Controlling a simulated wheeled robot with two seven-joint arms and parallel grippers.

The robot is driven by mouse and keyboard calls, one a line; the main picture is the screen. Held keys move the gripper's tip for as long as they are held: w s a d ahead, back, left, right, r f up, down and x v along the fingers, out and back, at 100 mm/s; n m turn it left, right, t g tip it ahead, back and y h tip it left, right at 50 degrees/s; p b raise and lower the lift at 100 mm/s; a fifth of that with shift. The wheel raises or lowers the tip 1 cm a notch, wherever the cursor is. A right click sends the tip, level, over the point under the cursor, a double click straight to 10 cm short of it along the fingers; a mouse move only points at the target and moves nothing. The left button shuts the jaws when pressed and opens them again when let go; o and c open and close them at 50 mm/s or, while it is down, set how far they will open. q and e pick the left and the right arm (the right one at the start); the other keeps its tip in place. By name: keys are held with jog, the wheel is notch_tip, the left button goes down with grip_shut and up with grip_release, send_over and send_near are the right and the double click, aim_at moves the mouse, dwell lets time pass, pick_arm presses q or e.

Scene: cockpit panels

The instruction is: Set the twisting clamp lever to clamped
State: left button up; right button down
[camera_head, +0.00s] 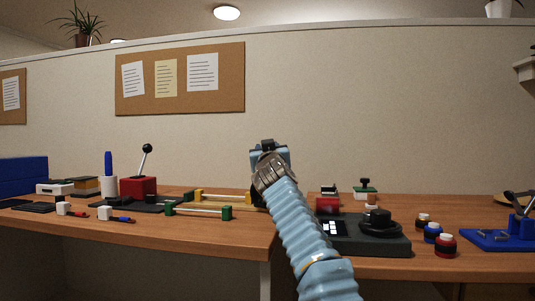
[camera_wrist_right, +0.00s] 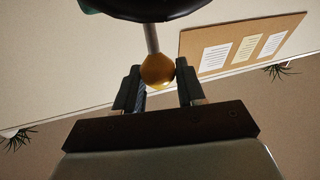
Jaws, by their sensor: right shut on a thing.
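In the right wrist view, a yellow ball knob (camera_wrist_right: 158,70) sits on the end of a grey rod (camera_wrist_right: 152,38). The rod runs up to a dark rounded body (camera_wrist_right: 155,8) cut off by the top edge. I take this to be the clamp lever, but its set position cannot be told. My right gripper (camera_wrist_right: 158,84) is shut on the knob, one finger on each side. In the head view my right gripper (camera_head: 268,148) is raised above the back of the table, and the arm hides what it holds. My left gripper is not in view.
A wooden table (camera_head: 225,240) holds a red box with a black-knobbed lever (camera_head: 138,186) and green-ended bars (camera_head: 200,210) at left. A dark device with a round knob (camera_head: 378,222), several small jars (camera_head: 432,232) and a blue-based fixture (camera_head: 500,240) stand at right.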

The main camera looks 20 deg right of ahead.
jog(key=shift+f, duration=0.1)
jog(key=c, duration=0.8)
grip_release()
jog(key=shift+o, duration=0.2)
jog(key=b+v, duration=0.2)
jog(key=shift+s+a+f+b, duration=0.1)
jog(key=shift+f+b, duration=0.15)
jog(key=shift+b, duration=0.1)
jog(key=v, duration=1.1)
jog(key=shift+s, duration=0.3)
